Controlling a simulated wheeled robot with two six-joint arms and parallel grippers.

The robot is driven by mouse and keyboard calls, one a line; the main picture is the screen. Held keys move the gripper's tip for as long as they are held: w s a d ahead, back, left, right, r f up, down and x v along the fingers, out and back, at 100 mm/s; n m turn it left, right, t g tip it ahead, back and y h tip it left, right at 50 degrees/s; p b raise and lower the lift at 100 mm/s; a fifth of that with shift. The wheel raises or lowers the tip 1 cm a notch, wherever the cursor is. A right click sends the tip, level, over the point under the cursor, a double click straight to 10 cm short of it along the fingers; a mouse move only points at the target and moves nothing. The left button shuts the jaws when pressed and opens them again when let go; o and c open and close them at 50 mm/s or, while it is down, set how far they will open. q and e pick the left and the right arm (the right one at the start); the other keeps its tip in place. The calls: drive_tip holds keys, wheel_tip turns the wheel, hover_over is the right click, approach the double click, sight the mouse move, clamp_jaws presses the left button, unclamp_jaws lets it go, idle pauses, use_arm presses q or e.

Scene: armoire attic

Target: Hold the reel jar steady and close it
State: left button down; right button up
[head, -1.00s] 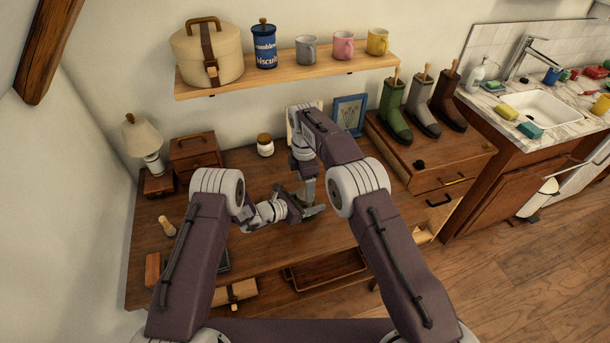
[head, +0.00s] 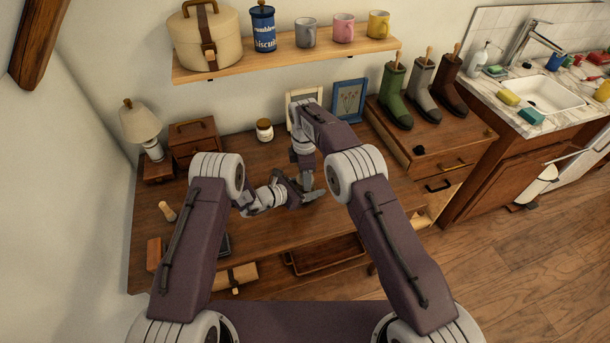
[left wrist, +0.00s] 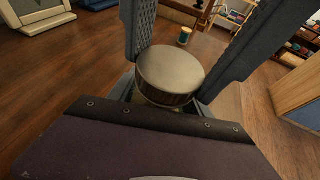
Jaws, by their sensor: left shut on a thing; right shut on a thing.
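The reel jar is mostly hidden between my two grippers in the head view. In the left wrist view a round lid (left wrist: 170,72) with a pale flat top and a dark ribbed side shows near the middle, with a pale strip below it. Dark textured fingers flank it there; I cannot tell how the lid sits on the jar. My left gripper (head: 290,190) reaches in from the left, low over the desk, shut on the jar. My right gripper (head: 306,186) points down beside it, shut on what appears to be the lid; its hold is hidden.
The wooden desk (head: 270,235) has clear room around the grippers. A white jar with a brown lid (head: 265,130), a blue picture frame (head: 350,98) and a lamp (head: 141,122) stand at the back. A wooden peg-like thing (head: 167,211) lies left. Boots (head: 395,96) stand right.

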drive_tip(key=shift+m, duration=0.9)
drive_tip(key=o, duration=1.5)
drive_tip(key=shift+o, duration=0.2)
drive_tip(key=shift+r, duration=0.1)
drive_tip(key=shift+r, duration=2.2)
drive_tip(key=shift+c, duration=0.4)
wheel_tip(320, 180, up, 2)
drive_tip(key=shift+w+r+n, duration=0.1)
drive_tip(key=shift+r+n, duration=0.15)
drive_tip(key=shift+n, duration=0.95)
drive_tip(key=shift+r+n, duration=0.5)
drive_tip(key=shift+f, duration=4.05)
